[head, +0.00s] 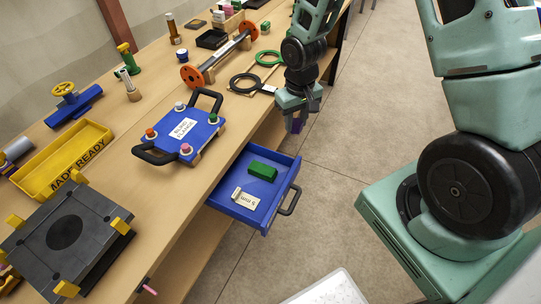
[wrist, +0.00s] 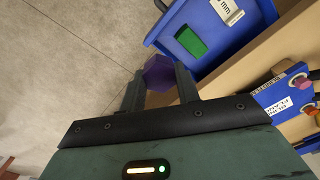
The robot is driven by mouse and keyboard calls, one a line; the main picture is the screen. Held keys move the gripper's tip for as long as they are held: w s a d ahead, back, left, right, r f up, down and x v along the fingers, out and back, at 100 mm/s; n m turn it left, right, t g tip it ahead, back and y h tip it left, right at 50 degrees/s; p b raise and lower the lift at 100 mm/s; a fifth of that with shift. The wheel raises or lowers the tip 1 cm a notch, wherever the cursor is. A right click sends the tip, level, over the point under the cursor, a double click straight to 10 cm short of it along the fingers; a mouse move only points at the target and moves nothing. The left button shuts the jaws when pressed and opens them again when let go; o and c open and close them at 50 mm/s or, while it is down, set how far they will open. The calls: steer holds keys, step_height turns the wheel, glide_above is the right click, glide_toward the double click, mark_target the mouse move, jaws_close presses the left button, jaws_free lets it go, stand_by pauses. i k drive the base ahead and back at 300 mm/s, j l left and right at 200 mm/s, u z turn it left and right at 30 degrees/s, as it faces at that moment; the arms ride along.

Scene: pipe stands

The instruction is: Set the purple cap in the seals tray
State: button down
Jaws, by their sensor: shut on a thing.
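My gripper (head: 297,108) is shut on the purple cap (wrist: 160,72), which sits between the two fingertips in the wrist view. In the head view the purple cap (head: 296,125) shows just under the fingers, over the floor beyond the bench's front edge, to the right of the open drawer. I cannot read any label naming a seals tray. A pale wooden tray (head: 262,97) with a black ring and a green ring stands on the bench, left of my gripper, with a small unreadable label at its front.
An open blue drawer (head: 224,208) holds a green block (head: 262,171) and a "5 mm" tag. The bench carries a blue plate (head: 200,130) with black handles, a yellow "MADE READY" tray (head: 101,130), an orange-ended pipe (head: 222,62) and a black tray (head: 212,39). Floor right of the drawer is clear.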

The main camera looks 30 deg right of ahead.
mark_target(246, 183)
steer(key=i+l+u, duration=0.2)
steer(key=l, duration=0.35)
steer(key=i+l+u, duration=0.2)
steer(key=l, duration=0.35)
steer(key=l+u, duration=0.2)
steer(key=l, duration=0.35)
steer(key=u, duration=0.6)
